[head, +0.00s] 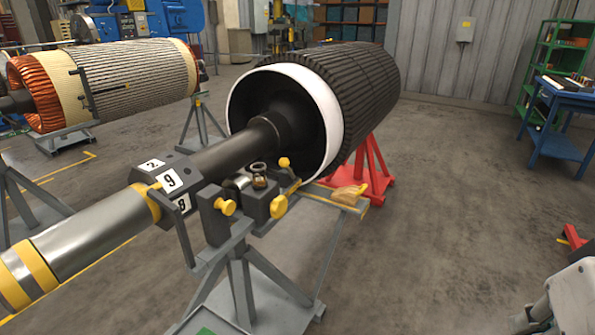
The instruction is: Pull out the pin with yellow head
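Several pins with yellow heads sit in the dark support block of the grey rotor stand (240,275). One yellow head (225,207) is at the block's front left. A second yellow head (278,206) is at its front right. A third, smaller yellow head (284,162) stands higher at the back. All appear seated in the block; their shafts are mostly hidden. A pale grey part at the lower right corner looks like my arm, cut off by the frame. I cannot make out gripper fingers, and nothing of mine is near the pins.
The steel shaft (90,230) with a numbered collar (168,183) rests over the stand and leads to a large dark rotor (355,80) on a red stand (372,175). Tan gloves or a cloth (350,194) lie on a ledge. A blue table (565,95) stands right; floor between is clear.

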